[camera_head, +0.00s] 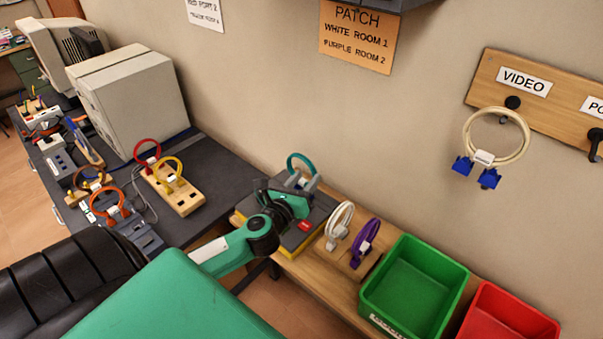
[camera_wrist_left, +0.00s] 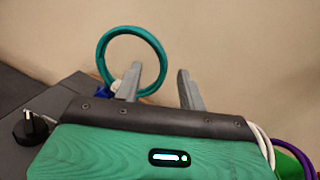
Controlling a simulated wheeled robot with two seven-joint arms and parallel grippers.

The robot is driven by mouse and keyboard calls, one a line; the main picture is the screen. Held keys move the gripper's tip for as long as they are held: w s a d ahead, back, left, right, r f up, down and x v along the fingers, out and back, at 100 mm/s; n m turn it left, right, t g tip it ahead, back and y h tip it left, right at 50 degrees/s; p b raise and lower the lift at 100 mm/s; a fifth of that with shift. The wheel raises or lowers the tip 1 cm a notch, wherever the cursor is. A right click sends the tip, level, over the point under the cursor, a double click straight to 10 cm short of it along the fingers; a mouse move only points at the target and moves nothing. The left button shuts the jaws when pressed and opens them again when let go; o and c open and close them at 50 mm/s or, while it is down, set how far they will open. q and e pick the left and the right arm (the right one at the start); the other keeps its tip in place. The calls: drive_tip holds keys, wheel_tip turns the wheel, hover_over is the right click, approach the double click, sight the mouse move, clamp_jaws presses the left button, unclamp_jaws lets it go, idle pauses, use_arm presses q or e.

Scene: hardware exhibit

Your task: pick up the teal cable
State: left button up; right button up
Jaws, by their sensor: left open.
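The teal cable is a coiled loop (camera_head: 298,155) standing upright beyond my left gripper, near the wall, in the head view. In the left wrist view the teal loop (camera_wrist_left: 104,50) is up and left of centre, with a blue connector at its lower left. My left gripper (camera_head: 301,186) is open and close to the cable; its two grey fingers (camera_wrist_left: 172,80) show apart. The left finger overlaps the loop's lower right side. Whether the finger touches the cable I cannot tell.
White (camera_head: 341,217) and purple (camera_head: 364,241) cable loops stand just right of my gripper, then a green bin (camera_head: 461,285) and a red bin (camera_head: 540,318). A wooden block (camera_head: 183,203) with red and yellow loops is left. A cream cable (camera_head: 526,130) hangs on the wall.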

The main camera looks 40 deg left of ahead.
sight(312, 175)
use_arm(q)
drive_tip(key=shift+w+a+f+p, duration=0.1)
drive_tip(key=shift+w+p, duration=0.4)
drive_tip(key=shift+w, duration=0.85)
drive_tip(key=shift+w+a+f+p, duration=0.1)
drive_tip(key=shift+w+p, duration=0.35)
drive_tip(key=shift+w, duration=0.9)
drive_tip(key=shift+w+f, duration=0.1)
drive_tip(key=shift+w, duration=0.2)
clamp_jaws()
